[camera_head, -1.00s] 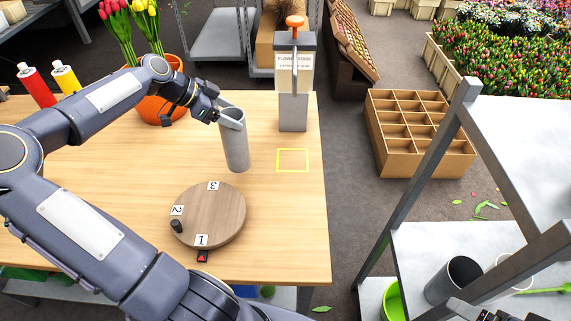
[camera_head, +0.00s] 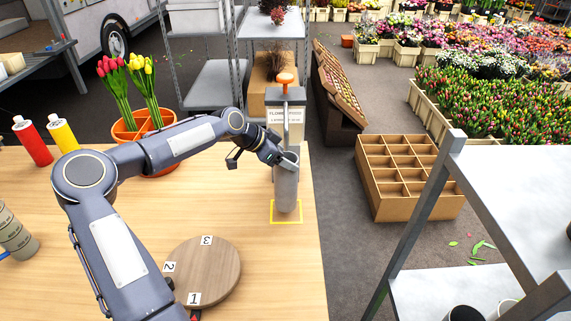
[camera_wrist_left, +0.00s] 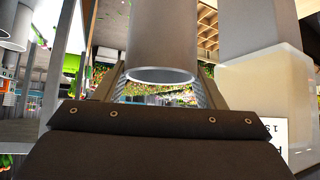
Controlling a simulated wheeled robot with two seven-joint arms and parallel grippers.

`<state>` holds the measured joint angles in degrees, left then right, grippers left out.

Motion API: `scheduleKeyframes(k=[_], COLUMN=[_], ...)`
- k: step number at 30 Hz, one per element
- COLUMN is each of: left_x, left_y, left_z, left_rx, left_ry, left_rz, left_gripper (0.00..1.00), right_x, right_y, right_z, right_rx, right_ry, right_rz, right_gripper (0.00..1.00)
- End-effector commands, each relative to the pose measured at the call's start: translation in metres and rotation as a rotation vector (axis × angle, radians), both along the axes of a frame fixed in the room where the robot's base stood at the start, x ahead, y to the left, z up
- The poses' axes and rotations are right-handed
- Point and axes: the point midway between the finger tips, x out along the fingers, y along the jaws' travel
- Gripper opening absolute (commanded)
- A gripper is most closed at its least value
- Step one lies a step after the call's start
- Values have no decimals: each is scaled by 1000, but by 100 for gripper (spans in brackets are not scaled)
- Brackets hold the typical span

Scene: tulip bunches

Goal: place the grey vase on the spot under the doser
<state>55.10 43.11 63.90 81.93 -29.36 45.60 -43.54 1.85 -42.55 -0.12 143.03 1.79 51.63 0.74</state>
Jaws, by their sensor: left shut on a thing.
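The grey vase (camera_head: 286,187) is upright in my left gripper (camera_head: 282,160), which is shut on it near its rim. In the left wrist view the vase (camera_wrist_left: 163,35) stands between the two fingers, with its open rim toward the camera. The vase's lower end appears inside the yellow square outline (camera_head: 272,221) on the table; I cannot tell whether it touches the wood. The doser (camera_head: 288,108), with an orange knob and a label, stands right behind the vase. It also shows at the right of the left wrist view (camera_wrist_left: 265,95). My right gripper is out of view.
A round wooden turntable (camera_head: 215,275) with numbered tags is nearer on the table (camera_head: 120,205). An orange pot (camera_head: 150,122) of tulips and red and yellow bottles stand at the left. The table's right edge is close to the square.

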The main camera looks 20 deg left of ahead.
Motion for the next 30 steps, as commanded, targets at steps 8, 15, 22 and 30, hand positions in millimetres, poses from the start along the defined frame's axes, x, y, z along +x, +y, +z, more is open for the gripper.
scheduleKeyframes(k=[8, 15, 22, 30], left_x=[2, 3, 2, 2], left_y=[-2, -2, -2, -1], left_z=[-21, -35, -36, -35], left_rx=[-3, 0, 0, 0], left_ry=[3, 0, 0, 0], left_rz=[1, 1, 1, 1], left_gripper=[39, 39, 85, 86], right_x=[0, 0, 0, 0], right_y=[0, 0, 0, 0], right_z=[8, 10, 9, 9], right_rx=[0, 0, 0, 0], right_ry=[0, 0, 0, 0], right_rz=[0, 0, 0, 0], right_gripper=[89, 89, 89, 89])
